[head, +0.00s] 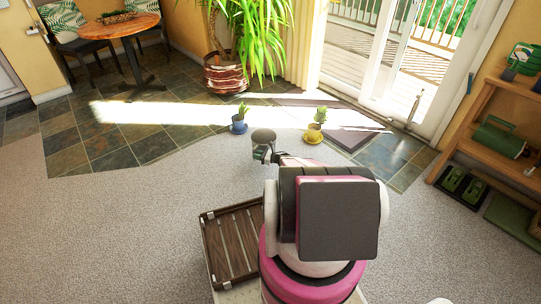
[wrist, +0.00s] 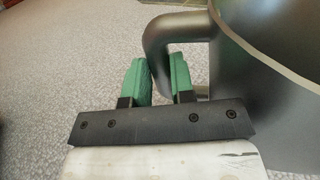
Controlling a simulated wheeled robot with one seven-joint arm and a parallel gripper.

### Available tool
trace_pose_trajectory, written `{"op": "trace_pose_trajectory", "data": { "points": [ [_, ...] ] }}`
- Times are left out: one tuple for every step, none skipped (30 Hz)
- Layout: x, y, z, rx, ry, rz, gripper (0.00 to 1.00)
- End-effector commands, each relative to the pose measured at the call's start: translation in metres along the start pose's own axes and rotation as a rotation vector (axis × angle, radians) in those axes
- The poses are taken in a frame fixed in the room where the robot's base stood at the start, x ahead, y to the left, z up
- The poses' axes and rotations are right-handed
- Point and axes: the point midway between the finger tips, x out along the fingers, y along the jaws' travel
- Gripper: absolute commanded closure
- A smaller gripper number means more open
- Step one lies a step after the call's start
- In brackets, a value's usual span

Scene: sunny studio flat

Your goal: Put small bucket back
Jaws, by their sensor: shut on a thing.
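The small bucket (head: 263,137) is dark grey, with a lighter rim and a side handle. In the head view it is in front of my arm, above the carpet near the tile edge, and looks about upright. In the wrist view the bucket (wrist: 275,70) fills the right side, and its curved handle (wrist: 157,38) reaches left to the green fingers. My gripper (wrist: 158,72) is shut on this handle. The handle's lower part is hidden behind the right finger. In the head view my gripper (head: 264,153) is small and partly covered by the bucket and arm.
Potted plants in a blue pot (head: 239,127) and a yellow pot (head: 313,134) stand beyond the bucket. A wooden shelf (head: 473,119) with green items stands right. A slatted tray (head: 208,250) is beside my arm. A large basket plant (head: 226,75) stands behind. Carpet at left is clear.

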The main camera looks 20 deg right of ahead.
Motion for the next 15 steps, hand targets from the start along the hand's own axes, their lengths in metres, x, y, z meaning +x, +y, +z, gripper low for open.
{"op": "trace_pose_trajectory", "data": {
  "points": [
    [-0.001,-0.003,-0.004,-0.002,-0.002,0.004,1.0],
    [-0.001,-0.004,-0.005,-0.002,-0.002,0.005,1.0],
    [-0.001,-0.007,-0.007,-0.002,-0.002,0.006,1.0],
    [-0.002,-0.01,-0.009,-0.002,-0.002,0.005,1.0],
    [-0.002,-0.014,-0.011,-0.002,-0.002,0.005,1.0],
    [-0.003,-0.02,-0.015,-0.003,-0.002,0.005,1.0],
    [-0.003,-0.025,-0.018,-0.003,-0.002,0.004,1.0],
    [-0.004,-0.03,-0.021,-0.003,-0.002,0.004,1.0],
    [-0.004,-0.038,-0.026,-0.003,-0.002,0.004,1.0],
    [-0.005,-0.044,-0.03,-0.003,-0.002,0.004,1.0],
    [-0.006,-0.05,-0.034,-0.003,-0.002,0.003,1.0],
    [-0.007,-0.058,-0.038,-0.003,-0.002,0.003,1.0],
    [-0.008,-0.064,-0.042,-0.003,-0.002,0.003,1.0],
    [-0.009,-0.069,-0.045,-0.003,-0.001,0.003,1.0],
    [-0.011,-0.077,-0.05,-0.003,-0.001,0.003,1.0]
  ]
}}
